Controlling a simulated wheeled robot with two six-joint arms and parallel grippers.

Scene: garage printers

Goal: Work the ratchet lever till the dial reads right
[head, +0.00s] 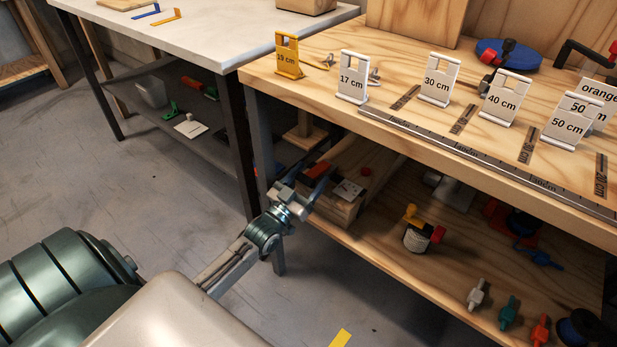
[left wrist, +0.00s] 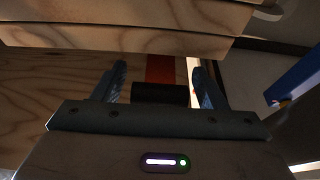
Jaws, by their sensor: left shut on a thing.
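The ratchet device is a wooden block (head: 335,208) on the lower shelf of the wooden bench. A small white dial plate (head: 348,190) is on it, too small to read. An orange-red lever (head: 318,170) shows beside it. My left gripper (head: 312,188) reaches in at the shelf's left end, by the block. In the left wrist view a dark cylindrical grip (left wrist: 160,94) on an orange-red bar (left wrist: 160,68) lies between the fingers of my left gripper (left wrist: 160,88), which is shut on it. My right gripper is not in view.
The bench top (head: 400,133) above carries several labelled stands, such as the 30 cm one (head: 438,82), and a steel ruler (head: 470,152). The lower shelf holds a yellow-topped jar (head: 417,237) and several small coloured parts. A white table (head: 205,35) stands at left.

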